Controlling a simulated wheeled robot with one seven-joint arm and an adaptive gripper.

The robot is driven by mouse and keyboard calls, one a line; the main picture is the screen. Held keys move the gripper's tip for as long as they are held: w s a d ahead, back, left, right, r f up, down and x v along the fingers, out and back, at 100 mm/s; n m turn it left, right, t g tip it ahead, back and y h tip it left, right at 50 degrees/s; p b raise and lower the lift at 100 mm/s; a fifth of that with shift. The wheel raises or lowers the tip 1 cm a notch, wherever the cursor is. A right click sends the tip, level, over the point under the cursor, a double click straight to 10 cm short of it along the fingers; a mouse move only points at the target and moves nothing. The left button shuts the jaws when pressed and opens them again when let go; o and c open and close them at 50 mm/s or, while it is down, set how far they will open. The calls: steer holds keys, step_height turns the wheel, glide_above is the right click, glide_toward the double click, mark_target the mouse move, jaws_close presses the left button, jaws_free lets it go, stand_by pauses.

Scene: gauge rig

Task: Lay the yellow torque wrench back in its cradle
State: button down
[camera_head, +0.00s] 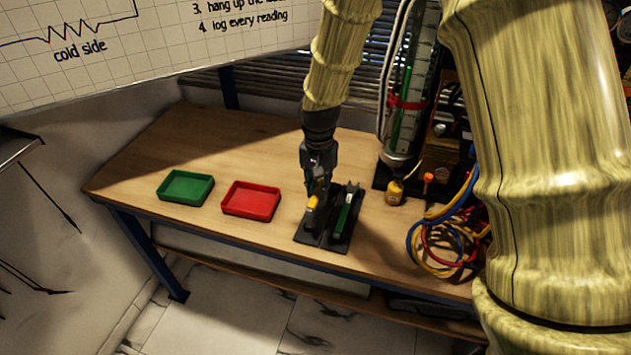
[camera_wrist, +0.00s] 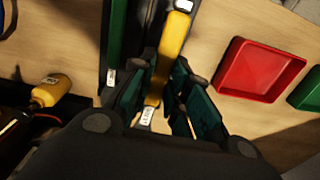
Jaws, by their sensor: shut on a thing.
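The yellow torque wrench (camera_wrist: 168,60) is between the fingers of my gripper (camera_wrist: 160,100) in the wrist view, with a small white label at its near end. A bit of its yellow shows in the head view (camera_head: 312,202). My gripper (camera_head: 315,195) is shut on it, pointing down over the left part of the black cradle (camera_head: 306,238). A green tool (camera_head: 344,214) lies in the cradle's right slot and also shows in the wrist view (camera_wrist: 118,35). Whether the wrench touches the cradle is hidden by my gripper.
A red tray (camera_head: 251,200) and a green tray (camera_head: 186,187) stand left of the cradle. A small yellow bottle (camera_head: 395,192) and coiled cables (camera_head: 440,245) are to the right. A glass column (camera_head: 405,90) rises behind. The wooden bench (camera_head: 150,150) is clear at the left.

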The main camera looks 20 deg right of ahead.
steer(key=shift+s+r, duration=0.25)
steer(key=shift+w+a+f+p, duration=0.15)
steer(key=shift+w+f+p, duration=0.25)
steer(key=shift+w+f, duration=0.3)
steer(key=shift+f, duration=0.2)
steer(key=shift+s+f+b, duration=0.35)
steer(key=shift+s+b, duration=0.05)
steer(key=shift+b, duration=0.05)
steer(key=shift+w+f+b, duration=0.15)
steer(key=shift+f+b, duration=0.05)
steer(key=shift+f, duration=0.4)
steer(key=shift+w+f+b, duration=0.15)
steer(key=shift+f, duration=0.4)
steer(key=shift+s+f, duration=0.2)
steer(key=shift+f, duration=0.25)
steer(key=shift+w+f, duration=0.15)
steer(key=shift+f, duration=0.25)
steer(key=shift+r+p, duration=0.1)
steer(key=shift+p, duration=0.25)
